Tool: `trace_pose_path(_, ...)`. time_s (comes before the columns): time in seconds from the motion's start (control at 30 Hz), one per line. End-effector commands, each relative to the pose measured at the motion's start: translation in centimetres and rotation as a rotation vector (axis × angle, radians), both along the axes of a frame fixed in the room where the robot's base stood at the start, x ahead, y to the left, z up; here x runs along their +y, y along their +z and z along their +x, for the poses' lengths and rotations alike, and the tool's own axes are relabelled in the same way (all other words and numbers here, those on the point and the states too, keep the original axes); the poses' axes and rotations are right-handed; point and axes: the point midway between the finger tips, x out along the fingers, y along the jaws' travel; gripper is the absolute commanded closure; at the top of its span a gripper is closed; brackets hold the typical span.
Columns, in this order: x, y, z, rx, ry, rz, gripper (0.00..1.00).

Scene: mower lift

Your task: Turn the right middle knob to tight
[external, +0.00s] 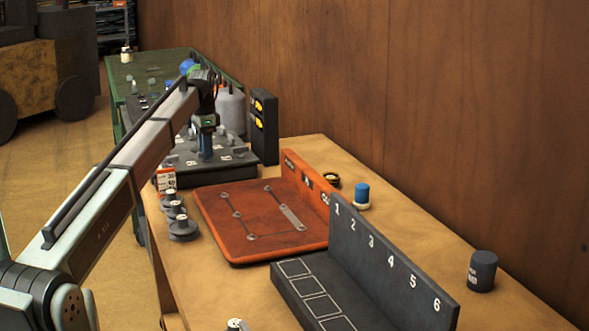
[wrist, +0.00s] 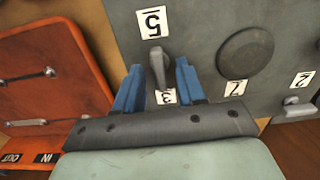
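A dark grey panel (external: 245,160) with white labels lies beyond the orange board. My gripper (external: 205,155) points down over it. In the wrist view the panel (wrist: 200,20) shows upside down. A grey bar-shaped knob (wrist: 157,66) stands between labels 5 and 3. My gripper (wrist: 160,88) has its two blue fingers apart, one on each side of this knob, with gaps showing. A round dark knob (wrist: 245,52) sits to the right near label 7. I cannot tell which of these is the right middle knob.
An orange board (external: 265,230) with metal links lies nearer. A numbered black rack (external: 395,265), a blue-topped jar (external: 362,195) and a dark canister (external: 482,270) stand on the wooden table. A black box with yellow lights (external: 264,125) stands behind the panel.

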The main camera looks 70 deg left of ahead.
Motion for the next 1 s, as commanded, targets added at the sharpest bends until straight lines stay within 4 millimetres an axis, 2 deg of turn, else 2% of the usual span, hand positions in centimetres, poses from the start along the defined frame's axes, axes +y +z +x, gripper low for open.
trace_pose_path(0.27, 0.0, 0.9, 0.0, 0.000, 0.000, 0.000, 0.61)
trace_pose_path(0.37, 0.1, 2.2, 0.0, -0.001, 0.000, 0.002, 0.61)
trace_pose_path(0.8, 0.1, 10.5, 0.1, -0.001, 0.000, 0.001, 0.61)
trace_pose_path(1.0, 0.1, 12.9, 0.0, 0.000, 0.000, 0.000, 0.61)
